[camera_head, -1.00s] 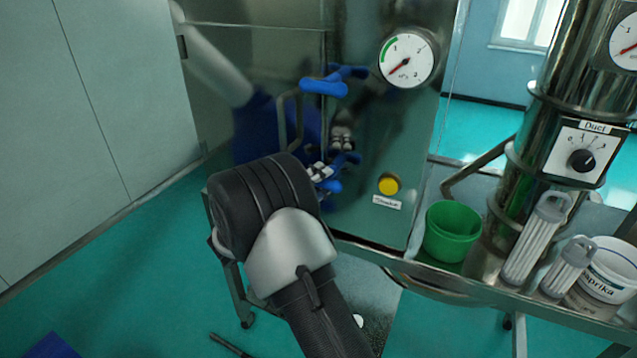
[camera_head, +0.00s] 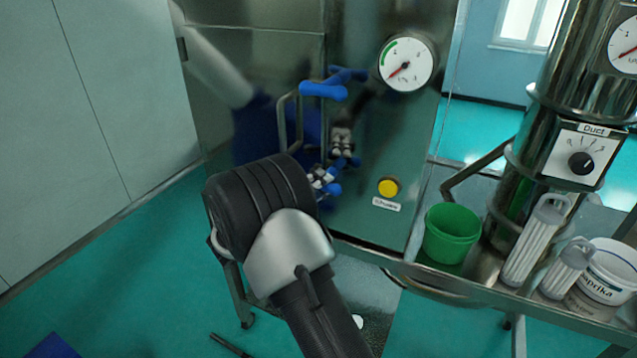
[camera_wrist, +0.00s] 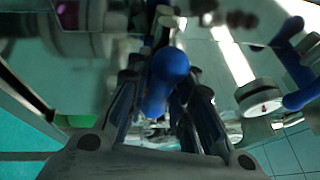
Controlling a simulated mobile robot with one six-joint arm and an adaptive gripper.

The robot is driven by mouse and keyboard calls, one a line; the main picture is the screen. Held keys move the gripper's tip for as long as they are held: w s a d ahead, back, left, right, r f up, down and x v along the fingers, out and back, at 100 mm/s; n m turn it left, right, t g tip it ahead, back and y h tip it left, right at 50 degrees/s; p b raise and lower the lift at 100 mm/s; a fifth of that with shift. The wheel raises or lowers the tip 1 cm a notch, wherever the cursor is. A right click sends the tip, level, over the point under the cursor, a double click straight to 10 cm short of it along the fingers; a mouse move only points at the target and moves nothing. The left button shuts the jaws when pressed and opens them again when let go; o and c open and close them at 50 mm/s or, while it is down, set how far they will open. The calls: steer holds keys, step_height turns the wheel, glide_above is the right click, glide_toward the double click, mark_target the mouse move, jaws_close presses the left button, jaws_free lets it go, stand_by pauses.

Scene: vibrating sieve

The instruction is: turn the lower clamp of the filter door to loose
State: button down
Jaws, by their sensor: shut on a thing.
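The lower clamp (camera_head: 333,190) of the filter door has a blue handle and sits on the front of the steel cabinet, below the upper clamp. My gripper (camera_head: 318,178) is at this lower clamp, partly hidden behind my wrist. In the wrist view, the rounded blue handle end (camera_wrist: 167,68) lies between the two fingers of my gripper (camera_wrist: 165,95), which is shut on it. The clamp's mount is mostly hidden by the fingers and handle. The upper clamp (camera_head: 325,90) has a blue handle lying roughly level, apart from my gripper.
A bent door handle (camera_head: 283,120) stands close left of the clamps. A yellow button (camera_head: 388,187) and a dial gauge (camera_head: 406,62) are on the panel to the right. A green cup (camera_head: 451,233) stands on the shelf at right. The shiny cabinet shows reflections.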

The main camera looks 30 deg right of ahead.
steer(key=m+p, duration=0.1)
steer(key=r+m+g+p, duration=0.1)
steer(key=m+p, duration=0.1)
steer(key=shift+r+y, duration=0.15)
steer(key=shift+y, duration=0.25)
steer(key=shift+m+y+p, duration=0.4)
steer(key=shift+m+p, duration=0.5)
steer(key=shift+p, duration=0.1)
steer(key=m+y+p, duration=0.2)
steer(key=m, duration=0.2)
steer(key=shift+s+d+r, duration=0.1)
steer(key=m+y, duration=0.1)
steer(key=m, duration=0.1)
steer(key=shift+s+d+m+t+y, duration=0.1)
steer(key=shift+m+t+y, duration=0.3)
steer(key=shift+s+d+m+t+y+b, duration=0.15)
steer(key=shift+m+t+y+b, duration=0.35)
steer(key=shift+m+y+b, duration=0.55)
steer(key=shift+m+h+b, duration=0.25)
steer(key=shift+b, duration=0.05)
steer(key=shift+f, duration=0.2)
steer(key=c, duration=1.5)
jaws_free()
steer(key=shift+o, duration=0.2)
